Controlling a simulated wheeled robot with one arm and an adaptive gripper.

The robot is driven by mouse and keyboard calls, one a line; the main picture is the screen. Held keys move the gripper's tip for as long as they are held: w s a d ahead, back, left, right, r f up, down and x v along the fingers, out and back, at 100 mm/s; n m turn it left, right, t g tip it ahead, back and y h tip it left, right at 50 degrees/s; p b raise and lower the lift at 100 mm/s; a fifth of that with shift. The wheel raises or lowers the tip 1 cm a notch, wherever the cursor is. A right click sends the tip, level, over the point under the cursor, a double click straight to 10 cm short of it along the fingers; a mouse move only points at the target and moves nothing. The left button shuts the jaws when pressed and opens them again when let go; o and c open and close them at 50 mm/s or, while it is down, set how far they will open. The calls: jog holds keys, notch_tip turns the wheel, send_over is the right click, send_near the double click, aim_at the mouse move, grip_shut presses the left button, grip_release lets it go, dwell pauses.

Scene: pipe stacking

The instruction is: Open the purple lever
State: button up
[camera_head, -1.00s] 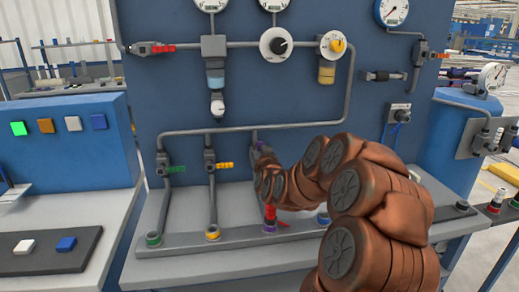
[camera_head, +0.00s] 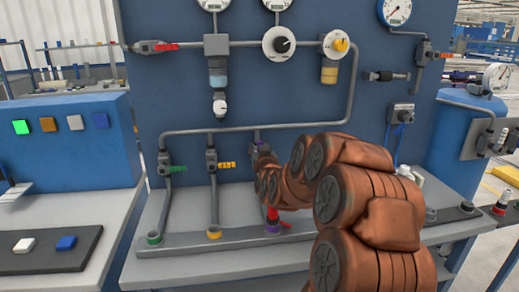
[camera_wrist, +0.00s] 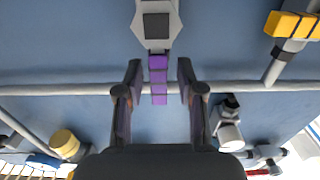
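The purple lever (camera_wrist: 158,80) sticks out from a grey valve (camera_wrist: 155,22) in the wrist view. My gripper (camera_wrist: 158,82) is open, with one finger on each side of the lever. Gaps show between the lever and both fingers, so it does not look gripped. In the head view the valve (camera_head: 257,137) tops the third vertical pipe on the blue panel. There my arm hides most of the lever and the gripper fingers.
Valves with a green lever (camera_head: 177,169) and a yellow lever (camera_head: 228,165) stand to the left. A horizontal pipe (camera_head: 270,127) runs above them. A red part (camera_head: 273,214) on a purple ring (camera_head: 272,227) stands on the bench below my arm.

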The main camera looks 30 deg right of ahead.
jog(key=shift+s, duration=0.15)
jog(key=v, duration=0.7)
dwell(0.5)
jog(key=shift+s+a+r, duration=0.1)
jog(key=shift+r, duration=0.05)
